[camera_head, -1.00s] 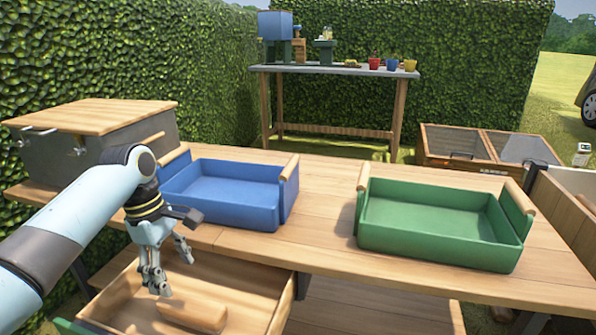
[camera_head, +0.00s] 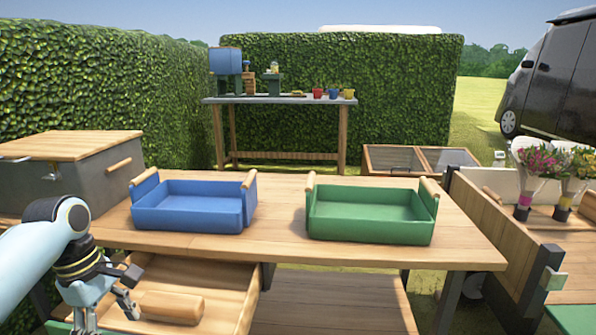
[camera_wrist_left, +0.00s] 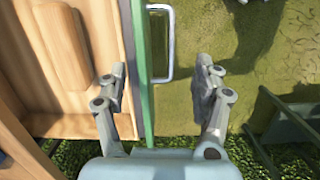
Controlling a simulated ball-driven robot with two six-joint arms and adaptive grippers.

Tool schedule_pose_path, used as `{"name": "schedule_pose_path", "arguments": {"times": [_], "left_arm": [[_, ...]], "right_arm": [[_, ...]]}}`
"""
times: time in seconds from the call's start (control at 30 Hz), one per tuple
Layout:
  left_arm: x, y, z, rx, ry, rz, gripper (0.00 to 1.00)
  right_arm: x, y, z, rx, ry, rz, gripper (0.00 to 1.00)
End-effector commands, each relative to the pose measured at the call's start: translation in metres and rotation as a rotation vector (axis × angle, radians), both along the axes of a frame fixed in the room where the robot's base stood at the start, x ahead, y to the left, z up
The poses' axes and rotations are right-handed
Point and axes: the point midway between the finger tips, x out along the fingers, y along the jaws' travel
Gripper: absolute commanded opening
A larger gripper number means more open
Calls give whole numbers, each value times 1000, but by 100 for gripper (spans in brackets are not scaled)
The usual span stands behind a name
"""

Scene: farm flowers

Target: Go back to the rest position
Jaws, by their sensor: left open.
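My left gripper (camera_head: 106,318) is at the lower left of the head view, in front of the open wooden drawer (camera_head: 236,292). In the left wrist view my left gripper (camera_wrist_left: 160,92) has its fingers spread wide, with nothing held between them. Below the fingers are the drawer's green front (camera_wrist_left: 146,75) and its pale metal handle (camera_wrist_left: 169,45); the fingers look apart from the handle. My right gripper is not in view.
A blue tray (camera_head: 190,218) and a green tray (camera_head: 370,230) stand on the wooden table (camera_head: 270,243). A grey box with a wooden lid (camera_head: 70,145) is at the left. Flower bunches (camera_head: 533,163) stand at the right. Bare tabletop lies between the trays.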

Motion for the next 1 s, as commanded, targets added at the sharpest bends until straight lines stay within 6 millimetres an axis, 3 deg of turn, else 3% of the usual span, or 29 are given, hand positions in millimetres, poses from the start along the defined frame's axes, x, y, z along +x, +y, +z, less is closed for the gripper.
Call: {"name": "schedule_pose_path", "arguments": {"times": [0.37,0.6,0.8,1.0], "left_arm": [[-52,-15,-21,58,-68,-299,67],[-117,-30,-28,128,-137,-643,67],[-176,-41,-16,197,-193,-959,67],[-222,-47,6,261,-227,-1209,67]], "right_arm": [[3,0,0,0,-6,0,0],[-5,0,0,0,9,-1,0],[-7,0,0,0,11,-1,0],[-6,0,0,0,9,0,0]]}}
